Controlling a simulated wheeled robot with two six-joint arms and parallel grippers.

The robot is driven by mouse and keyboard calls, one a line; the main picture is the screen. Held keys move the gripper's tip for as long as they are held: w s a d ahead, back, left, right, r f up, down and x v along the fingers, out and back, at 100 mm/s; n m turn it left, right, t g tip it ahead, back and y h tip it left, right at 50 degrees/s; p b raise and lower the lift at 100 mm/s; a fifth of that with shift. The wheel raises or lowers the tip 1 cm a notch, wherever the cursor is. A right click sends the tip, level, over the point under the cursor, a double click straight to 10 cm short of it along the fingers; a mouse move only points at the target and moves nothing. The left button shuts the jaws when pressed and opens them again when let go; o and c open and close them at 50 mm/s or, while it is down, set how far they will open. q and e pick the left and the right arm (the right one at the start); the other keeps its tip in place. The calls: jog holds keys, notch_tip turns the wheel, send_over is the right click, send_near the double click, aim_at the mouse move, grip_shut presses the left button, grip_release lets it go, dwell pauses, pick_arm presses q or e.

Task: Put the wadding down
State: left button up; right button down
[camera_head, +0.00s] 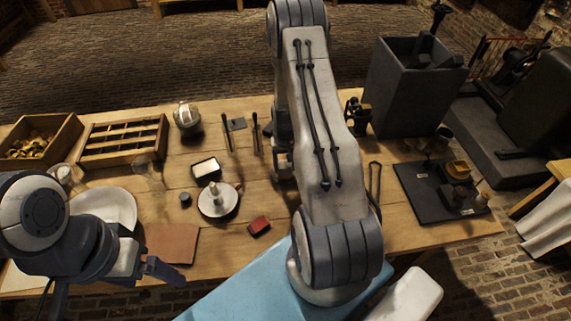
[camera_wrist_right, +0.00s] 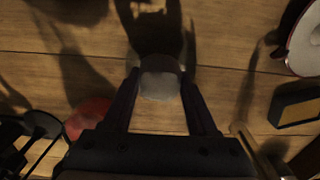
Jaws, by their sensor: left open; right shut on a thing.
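The wadding (camera_wrist_right: 160,78) is a small pale grey-white lump in the right wrist view. My right gripper (camera_wrist_right: 160,100) is shut on it, with one dark finger on each side, above the wooden table. A dark shadow lies on the boards beyond it. In the head view my right arm hides the right gripper's fingertips and the wadding. My left gripper (camera_head: 163,271) is open and empty over the table's near left edge, by a brown leather mat (camera_head: 171,243).
A white candle dish (camera_head: 218,201), a pale-topped tin (camera_head: 206,169) and a red block (camera_head: 259,226) stand mid-table. A compartmented tray (camera_head: 124,157) is behind left. Boards around the dish are partly clear.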

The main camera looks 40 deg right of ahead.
aim_at(285, 165)
jog(key=shift+f, duration=0.2)
jog(key=shift+c, duration=0.9)
grip_release()
jog(key=shift+r, duration=0.1)
jog(key=shift+r, duration=0.6)
notch_tip(285, 165, up, 11)
jog(key=b, duration=0.2)
